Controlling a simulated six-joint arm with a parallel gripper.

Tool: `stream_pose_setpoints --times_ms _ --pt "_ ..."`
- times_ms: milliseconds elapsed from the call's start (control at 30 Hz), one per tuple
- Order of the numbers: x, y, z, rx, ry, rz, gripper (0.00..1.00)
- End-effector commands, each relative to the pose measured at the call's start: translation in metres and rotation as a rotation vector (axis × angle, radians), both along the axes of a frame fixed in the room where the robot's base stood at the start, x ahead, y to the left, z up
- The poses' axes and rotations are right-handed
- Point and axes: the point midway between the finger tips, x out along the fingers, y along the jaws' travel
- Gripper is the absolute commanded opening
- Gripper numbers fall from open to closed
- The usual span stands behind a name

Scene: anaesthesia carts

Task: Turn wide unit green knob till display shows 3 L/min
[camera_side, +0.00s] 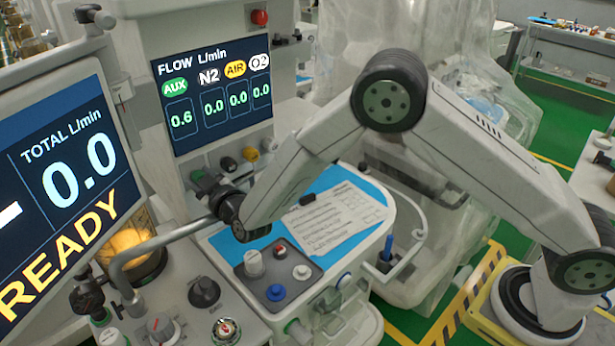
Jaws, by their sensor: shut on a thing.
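The flow display (212,92) is lit and headed FLOW L/min. Under the green AUX label it reads 0.6, while N2, AIR and O2 each read 0.0. A row of knobs sits below this display. The green knob (197,175) is at the left end of the row, mostly hidden behind my gripper. My gripper (204,184) reaches up to it from the lower right and is shut on it. The fingertips are small and dark here, so their exact hold on the knob is hard to see.
Black (228,164), yellow (250,154) and white (270,144) knobs sit close to the right. A second display (60,185) at left reads TOTAL 0.0 and READY. A grey bent pipe (165,240) passes just below my gripper. A paper sheet (335,215) lies on the blue worktop.

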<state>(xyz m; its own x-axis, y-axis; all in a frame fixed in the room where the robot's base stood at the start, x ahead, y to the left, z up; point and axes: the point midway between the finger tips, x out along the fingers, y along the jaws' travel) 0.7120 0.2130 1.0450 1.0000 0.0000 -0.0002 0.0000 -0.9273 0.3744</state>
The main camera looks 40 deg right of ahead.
Motion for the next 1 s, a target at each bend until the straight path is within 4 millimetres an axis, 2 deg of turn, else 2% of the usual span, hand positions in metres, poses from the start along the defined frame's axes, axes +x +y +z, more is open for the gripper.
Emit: stream_pose_setpoints --times_ms 400,433,533,1000 --pt "0.0005 -0.0001 0.0005 -0.015 -0.002 0.000 0.00" --pt "0.0005 -0.0001 0.0006 -0.015 -0.002 0.000 0.50" --pt "0.0005 -0.0001 0.0005 -0.015 -0.001 -0.001 0.81" --pt "-0.0029 0.0003 0.0004 -0.014 -0.001 0.000 0.82"
